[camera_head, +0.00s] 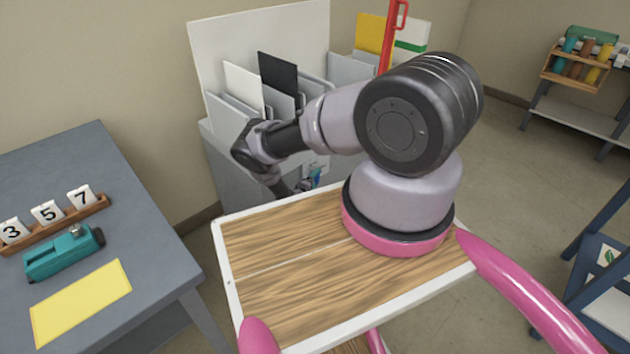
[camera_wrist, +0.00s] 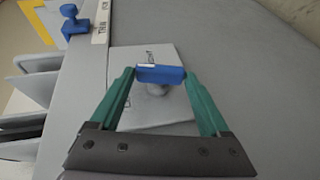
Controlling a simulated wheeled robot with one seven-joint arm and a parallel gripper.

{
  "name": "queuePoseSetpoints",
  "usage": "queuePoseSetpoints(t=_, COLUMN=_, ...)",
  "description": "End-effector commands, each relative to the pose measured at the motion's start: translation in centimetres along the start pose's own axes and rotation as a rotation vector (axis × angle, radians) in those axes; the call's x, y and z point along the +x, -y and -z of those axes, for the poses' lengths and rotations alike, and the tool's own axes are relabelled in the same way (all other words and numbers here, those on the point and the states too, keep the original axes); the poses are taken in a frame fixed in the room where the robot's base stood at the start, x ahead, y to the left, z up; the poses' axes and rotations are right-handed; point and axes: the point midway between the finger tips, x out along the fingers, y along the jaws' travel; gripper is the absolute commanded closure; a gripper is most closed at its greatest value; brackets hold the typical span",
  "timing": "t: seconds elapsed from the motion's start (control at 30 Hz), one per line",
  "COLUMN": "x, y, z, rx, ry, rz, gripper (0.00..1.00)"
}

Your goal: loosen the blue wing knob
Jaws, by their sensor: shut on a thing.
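The blue wing knob (camera_wrist: 160,73) is a short bar across a pale round stem, in front of a light plate (camera_wrist: 140,118) in the wrist view. My gripper (camera_wrist: 160,75) has green fingers, one at each end of the knob, and is shut on it. The knob lies nearly level across the picture. In the head view a small blue patch (camera_head: 316,172) shows by the grey cabinet, beyond my arm; the grip itself is not clear there.
Upright panels (camera_head: 278,78) fill the rack above the cabinet. A grey table (camera_head: 150,215) at left holds number cards (camera_head: 47,213), a teal tool (camera_head: 62,253) and a yellow sheet (camera_head: 80,302).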

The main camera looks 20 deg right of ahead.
Motion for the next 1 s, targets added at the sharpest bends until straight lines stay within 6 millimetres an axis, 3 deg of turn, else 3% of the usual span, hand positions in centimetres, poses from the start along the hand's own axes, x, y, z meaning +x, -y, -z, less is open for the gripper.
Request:
queuePoseSetpoints(t=0.03, x=0.1, y=0.0, z=-0.1, rx=0.0, ry=0.002, rz=0.0, gripper=0.12)
queuePoseSetpoints(t=0.07, x=0.1, y=0.0, z=-0.1, rx=0.0, ry=0.002, rz=0.0, gripper=0.01)
queuePoseSetpoints(t=0.43, x=-0.9, y=0.0, z=0.0, rx=0.0, ry=0.0, rz=0.002, gripper=0.0)
queuePoseSetpoints(t=0.8, x=-7.9, y=0.0, z=0.0, rx=-0.002, ry=0.0, rz=0.001, gripper=0.0)
queuePoseSetpoints(t=1.0, x=-10.2, y=0.0, z=-0.1, rx=0.0, ry=0.001, rz=0.001, gripper=0.0)
